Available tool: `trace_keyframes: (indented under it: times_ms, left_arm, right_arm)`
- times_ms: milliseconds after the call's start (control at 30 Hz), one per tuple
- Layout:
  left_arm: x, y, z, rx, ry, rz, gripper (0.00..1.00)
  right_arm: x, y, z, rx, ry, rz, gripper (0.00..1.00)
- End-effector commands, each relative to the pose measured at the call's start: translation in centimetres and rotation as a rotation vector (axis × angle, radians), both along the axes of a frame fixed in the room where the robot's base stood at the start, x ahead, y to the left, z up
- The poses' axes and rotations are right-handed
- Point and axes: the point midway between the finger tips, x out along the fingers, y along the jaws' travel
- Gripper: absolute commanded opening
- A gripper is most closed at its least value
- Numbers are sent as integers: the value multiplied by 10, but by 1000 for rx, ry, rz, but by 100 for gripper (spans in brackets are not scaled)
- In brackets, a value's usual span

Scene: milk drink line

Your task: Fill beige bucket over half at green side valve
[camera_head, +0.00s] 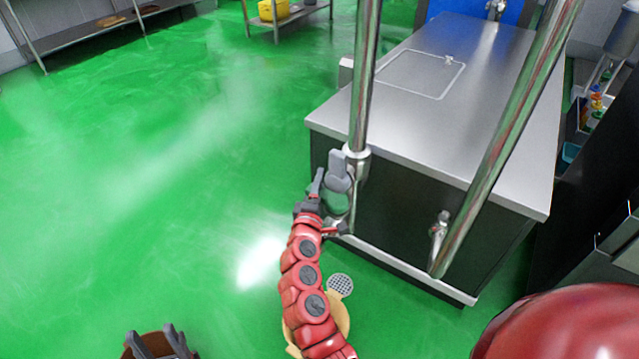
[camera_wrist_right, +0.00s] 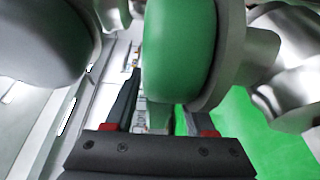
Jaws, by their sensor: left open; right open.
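The green side valve (camera_head: 336,203) has a green round part below a grey lever, on a steel pipe in front of the steel counter. My right gripper (camera_head: 327,207) is right at it, open, its fingers on either side of or just beside the green part; contact is unclear. In the right wrist view the green part (camera_wrist_right: 180,50) fills the top middle, above my open fingers (camera_wrist_right: 158,108). The beige bucket (camera_head: 343,318) is on the floor, mostly hidden under my right forearm; its contents are hidden. My left gripper (camera_head: 160,342) is open at the bottom left.
A brown round object (camera_head: 128,353) shows partly behind my left gripper. A round floor grate (camera_head: 340,285) is beside the bucket. A second pipe with a tap (camera_head: 439,226) stands at right. The steel counter (camera_head: 440,120) is behind. Green floor is clear at left.

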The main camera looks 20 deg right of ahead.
Motion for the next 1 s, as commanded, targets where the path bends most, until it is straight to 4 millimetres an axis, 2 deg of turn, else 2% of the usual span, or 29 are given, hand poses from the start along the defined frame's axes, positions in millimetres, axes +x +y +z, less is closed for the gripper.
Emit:
trace_keyframes:
  times_ms: [267, 367, 500, 600, 1000]
  left_arm:
    - [0, 0, 0, 0, 0, 0, 50]
    - [0, 0, 0, 0, 0, 0, 50]
    - [0, 0, 0, 0, 0, 0, 50]
    - [0, 0, 0, 0, 0, 0, 50]
    - [0, 0, 0, 0, 0, 0, 50]
  right_arm:
    - [2, -1, 0, 0, -1, 1, 55]
    - [2, -1, 1, 0, -1, 1, 41]
    - [2, -1, 1, 0, -1, 1, 15]
    - [2, -1, 1, 0, -1, 1, 0]
    - [2, -1, 0, 1, 0, 1, 0]
